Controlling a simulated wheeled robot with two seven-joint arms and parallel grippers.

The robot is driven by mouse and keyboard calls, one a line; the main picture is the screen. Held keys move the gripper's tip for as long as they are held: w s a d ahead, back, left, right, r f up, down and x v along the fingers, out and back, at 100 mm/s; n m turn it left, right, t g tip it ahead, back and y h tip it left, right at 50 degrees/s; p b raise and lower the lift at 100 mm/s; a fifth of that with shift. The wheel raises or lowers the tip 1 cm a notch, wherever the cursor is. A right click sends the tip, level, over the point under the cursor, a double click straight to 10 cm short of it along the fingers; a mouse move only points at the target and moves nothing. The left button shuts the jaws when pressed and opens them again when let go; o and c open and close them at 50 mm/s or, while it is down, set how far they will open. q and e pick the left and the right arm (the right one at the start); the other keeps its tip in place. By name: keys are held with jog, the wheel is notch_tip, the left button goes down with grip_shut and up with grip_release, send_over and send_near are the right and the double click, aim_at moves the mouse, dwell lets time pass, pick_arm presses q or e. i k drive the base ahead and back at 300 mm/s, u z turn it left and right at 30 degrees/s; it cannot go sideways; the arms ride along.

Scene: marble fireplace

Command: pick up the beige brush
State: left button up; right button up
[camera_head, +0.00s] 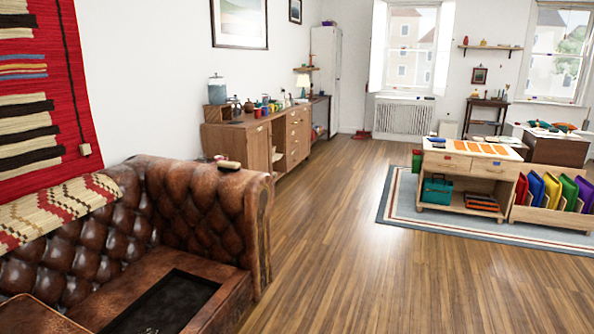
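A small brush-like object with a beige top and a dark underside (229,164) lies on top of the brown leather sofa (190,190), where its back meets the arm. It looks like the beige brush, but it is too small to make out bristles. Neither of my grippers is in view.
A black tray-like object (165,305) lies on the sofa seat. A wooden sideboard (235,138) stands behind. The wooden floor (340,250) right of the sofa is clear, up to a workbench (470,165) on a rug.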

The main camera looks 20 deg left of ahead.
aim_at(229, 166)
jog(key=z, duration=0.1)
jog(key=i, duration=3.5)
jog(key=u, duration=0.6)
jog(key=i, duration=2.3)
jog(key=u, duration=1.95)
jog(key=i, duration=1.2)
jog(key=u, duration=1.3)
jog(key=i, duration=0.25)
jog(key=u, duration=0.05)
